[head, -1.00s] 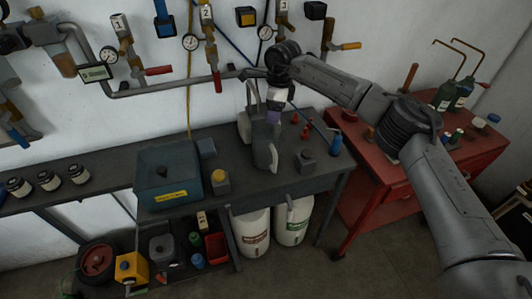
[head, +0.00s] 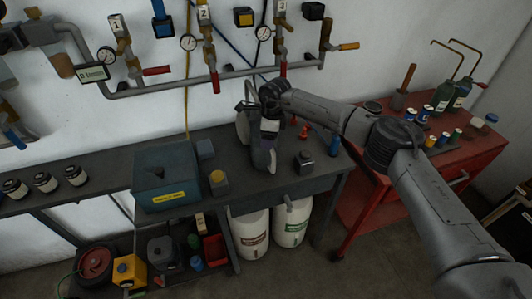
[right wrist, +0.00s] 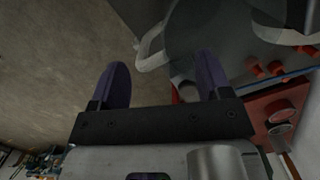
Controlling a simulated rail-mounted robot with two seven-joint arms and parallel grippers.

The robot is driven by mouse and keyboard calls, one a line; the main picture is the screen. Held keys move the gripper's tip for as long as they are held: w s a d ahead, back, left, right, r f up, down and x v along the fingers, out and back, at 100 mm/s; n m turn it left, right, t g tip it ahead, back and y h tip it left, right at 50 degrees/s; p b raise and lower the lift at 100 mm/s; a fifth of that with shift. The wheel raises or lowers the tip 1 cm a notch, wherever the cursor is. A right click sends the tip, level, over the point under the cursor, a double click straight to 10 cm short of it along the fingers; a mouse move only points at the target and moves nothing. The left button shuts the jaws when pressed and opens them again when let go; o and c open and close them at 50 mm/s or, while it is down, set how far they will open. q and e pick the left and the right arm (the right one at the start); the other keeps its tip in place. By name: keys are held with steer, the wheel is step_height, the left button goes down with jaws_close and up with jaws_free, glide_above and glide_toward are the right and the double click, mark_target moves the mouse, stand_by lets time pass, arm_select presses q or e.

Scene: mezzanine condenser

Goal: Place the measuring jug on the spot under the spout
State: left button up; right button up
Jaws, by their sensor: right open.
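The measuring jug (head: 262,162), grey and see-through, stands on the dark bench beneath my right gripper, which hides its upper part. In the right wrist view its clear body (right wrist: 205,35) fills the upper middle, and its pale handle (right wrist: 149,50) lies just beyond the gap between my fingertips. My right gripper (right wrist: 162,72) is open, its two purple fingers apart with nothing between them. In the head view the right gripper (head: 267,143) points down at the jug. A grey unit with a bent pipe, perhaps the spout (head: 248,92), is behind it, partly hidden. The marked spot cannot be made out.
A teal bin (head: 165,180) and a yellow-topped block (head: 218,182) stand left on the bench. A dark block (head: 304,163), red pieces (head: 304,131) and a blue bottle (head: 335,143) are to the right. Pipes with valves run along the wall. A red cabinet (head: 375,190) stands right.

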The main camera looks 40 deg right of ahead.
mark_target(267, 152)
steer(key=f, duration=0.3)
steer(key=shift+w+a+f, duration=0.1)
steer(key=shift+a+f, duration=0.1)
steer(key=shift+f, duration=0.05)
jaws_close()
stand_by(0.5)
